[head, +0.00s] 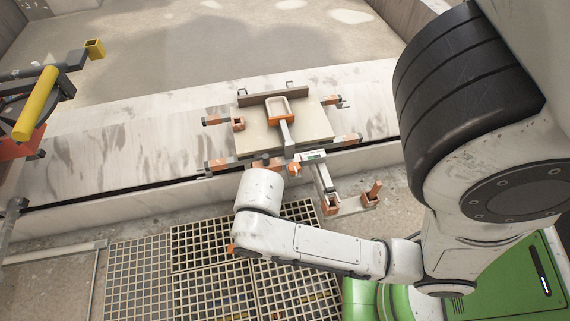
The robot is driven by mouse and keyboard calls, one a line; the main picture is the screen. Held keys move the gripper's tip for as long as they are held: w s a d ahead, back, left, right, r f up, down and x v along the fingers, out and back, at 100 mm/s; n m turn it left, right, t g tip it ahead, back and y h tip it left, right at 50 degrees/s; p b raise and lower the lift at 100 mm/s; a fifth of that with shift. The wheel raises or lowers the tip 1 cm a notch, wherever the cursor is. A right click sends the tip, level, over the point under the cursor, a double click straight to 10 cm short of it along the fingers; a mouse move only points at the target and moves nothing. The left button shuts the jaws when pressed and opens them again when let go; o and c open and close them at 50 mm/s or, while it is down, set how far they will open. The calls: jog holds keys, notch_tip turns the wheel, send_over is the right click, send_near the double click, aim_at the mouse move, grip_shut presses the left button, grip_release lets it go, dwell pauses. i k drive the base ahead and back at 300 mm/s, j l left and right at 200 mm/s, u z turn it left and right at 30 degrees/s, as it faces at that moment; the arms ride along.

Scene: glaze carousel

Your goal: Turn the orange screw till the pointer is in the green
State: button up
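A small orange screw (295,169) shows at the front edge of a square board, just right of my wrist. Beside it is a small gauge (313,156) with a pale face and a bit of green. The pointer is too small to read. My gripper (273,168) is at the board's front edge, close to the screw on its left. My white wrist hides most of it, so I cannot see its fingers or tell whether it touches the screw.
The square board (312,120) rests on a pale marble ledge (170,135), with orange-brown clamps at its sides. An orange-ended holder (277,120) lies on it. Metal floor grating (140,270) lies below. A yellow-handled tool (37,104) is at left. Another bracket (371,193) stands right of the gauge.

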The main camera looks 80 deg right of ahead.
aim_at(294, 167)
jog(key=k+j+z, duration=0.3)
jog(key=k, duration=0.2)
jog(key=k+j+z, duration=0.1)
jog(key=k+z, duration=0.25)
jog(key=k, duration=0.15)
